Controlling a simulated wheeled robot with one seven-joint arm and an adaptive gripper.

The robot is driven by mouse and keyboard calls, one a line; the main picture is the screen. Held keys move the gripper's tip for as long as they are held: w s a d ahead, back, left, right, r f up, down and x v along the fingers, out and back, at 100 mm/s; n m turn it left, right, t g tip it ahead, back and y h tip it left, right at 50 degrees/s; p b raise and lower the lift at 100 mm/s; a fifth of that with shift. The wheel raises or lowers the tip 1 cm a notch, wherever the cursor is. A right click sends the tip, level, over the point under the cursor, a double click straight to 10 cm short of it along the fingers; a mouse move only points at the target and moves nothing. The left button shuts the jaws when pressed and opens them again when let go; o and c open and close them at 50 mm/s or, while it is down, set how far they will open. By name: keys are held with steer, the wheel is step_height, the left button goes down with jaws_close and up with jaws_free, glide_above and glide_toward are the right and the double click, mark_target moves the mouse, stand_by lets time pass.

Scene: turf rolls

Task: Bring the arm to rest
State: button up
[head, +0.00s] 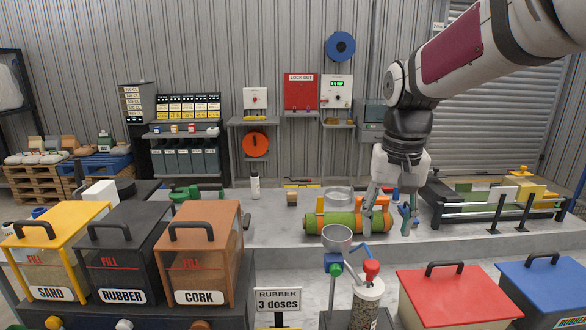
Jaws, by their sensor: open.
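My gripper (378,200) hangs from my arm at the right, pointing down over the grey bench. Whether the fingers touch the roll I cannot tell. My arm reaches in from the upper right, bent downward at the wrist.
The bench (275,232) has bare patches left of the roll. In front stand sand (55,255), rubber (125,258) and cork (203,258) bins, a metal funnel (337,238), and red (458,293) and blue (545,285) lidded bins. A railed frame (495,208) stands right.

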steer(key=s+r+n+t, duration=0.1)
steer(key=s+t, duration=0.3)
steer(key=s, duration=1.6)
steer(key=shift+s+r+n+t, duration=0.2)
steer(key=shift+n+t, duration=0.1)
steer(key=shift+n, duration=0.5)
